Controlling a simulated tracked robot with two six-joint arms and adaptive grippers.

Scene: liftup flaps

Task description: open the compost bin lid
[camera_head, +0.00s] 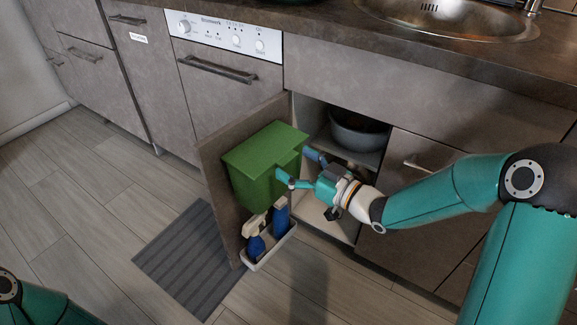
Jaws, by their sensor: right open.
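The green compost bin (262,172) is mounted on the inner side of the open cabinet door (216,170). Its green lid (265,148) lies flat on top and looks closed. My right gripper (292,168) is open, at the right side of the bin, with its fingers pointing left towards it. One fingertip is close to the bin's wall; I cannot tell whether it touches. Of my left arm only a teal part shows at the bottom left corner, and its gripper is out of the picture.
A white door tray (270,248) below the bin holds blue spray bottles (256,246). A metal pot (357,132) stands on a shelf in the open cabinet. The counter with the sink (450,18) is above. A grey mat (190,258) lies on the floor.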

